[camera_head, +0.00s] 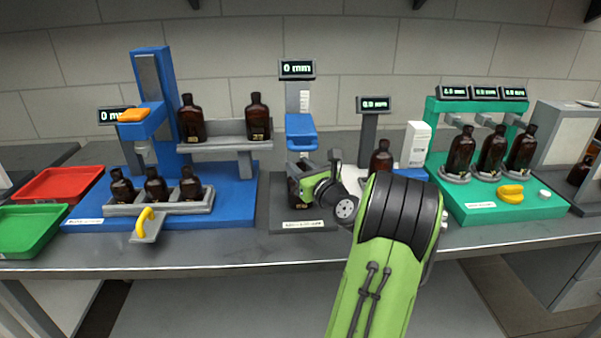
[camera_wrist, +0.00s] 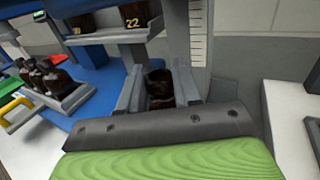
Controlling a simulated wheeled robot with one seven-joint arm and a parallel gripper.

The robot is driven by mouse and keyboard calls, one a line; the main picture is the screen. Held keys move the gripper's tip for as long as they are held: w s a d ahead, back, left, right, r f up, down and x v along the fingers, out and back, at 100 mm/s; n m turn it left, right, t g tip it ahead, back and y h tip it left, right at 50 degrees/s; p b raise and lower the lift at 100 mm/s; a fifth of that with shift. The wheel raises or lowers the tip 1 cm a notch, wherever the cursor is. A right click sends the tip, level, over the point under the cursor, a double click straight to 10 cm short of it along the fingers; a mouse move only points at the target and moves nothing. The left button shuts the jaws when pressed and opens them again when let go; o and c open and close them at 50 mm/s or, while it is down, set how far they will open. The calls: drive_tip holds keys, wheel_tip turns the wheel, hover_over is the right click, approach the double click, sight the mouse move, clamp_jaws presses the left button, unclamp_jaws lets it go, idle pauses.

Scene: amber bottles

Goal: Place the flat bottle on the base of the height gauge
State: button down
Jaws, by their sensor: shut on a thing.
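The height gauge in the middle of the bench has a grey column, a blue sliding head (camera_head: 301,131) and a display (camera_head: 297,69) reading 0 mm. Its dark grey base (camera_head: 284,221) lies low at the front. My gripper (camera_head: 303,186) is over this base, below the blue head. It is shut on a dark amber bottle, mostly hidden by my gripper in the head view. In the wrist view the bottle (camera_wrist: 159,80) sits between the two grey fingers (camera_wrist: 158,92), in front of the column. I cannot tell whether it touches the base.
On the left, a blue station (camera_head: 237,203) carries a shelf with two bottles (camera_head: 190,118) and a lower holder with several. Red (camera_head: 60,184) and green (camera_head: 35,229) trays lie farther left. Right are another bottle (camera_head: 381,158) by a display and a green three-bottle station (camera_head: 510,207).

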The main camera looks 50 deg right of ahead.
drive_tip(key=c, duration=0.8)
unclamp_jaws()
drive_tip(key=v, duration=1.2)
drive_tip(key=w+a+f+n+g+y, duration=0.2)
drive_tip(key=w+a+n+y, duration=0.25)
drive_tip(key=a+n, duration=0.55)
drive_tip(key=w+a+f+n+g+y, duration=0.2)
drive_tip(key=w+a+n+g+y, duration=0.15)
drive_tip(key=w+a+n, duration=0.55)
drive_tip(key=s+a+f+n+g, duration=0.1)
drive_tip(key=s+a+n+g, duration=0.1)
drive_tip(key=s+a+n, duration=0.3)
drive_tip(key=s+a+f+n+g, duration=0.1)
drive_tip(key=s+a+n, duration=0.1)
drive_tip(key=a+n, duration=0.35)
drive_tip(key=s+a+n, duration=0.2)
drive_tip(key=s+n, duration=0.1)
drive_tip(key=s, duration=0.1)
drive_tip(key=s+a+r+n+g, duration=0.1)
drive_tip(key=s+a+n, duration=0.1)
drive_tip(key=s+n, duration=0.2)
drive_tip(key=s+a+n+g+h, duration=0.1)
drive_tip(key=s+a+n, duration=0.1)
drive_tip(key=s+n, duration=0.2)
drive_tip(key=shift+s+r+g, duration=0.15)
drive_tip(key=shift+s+g, duration=0.1)
drive_tip(key=shift+s, duration=0.1)
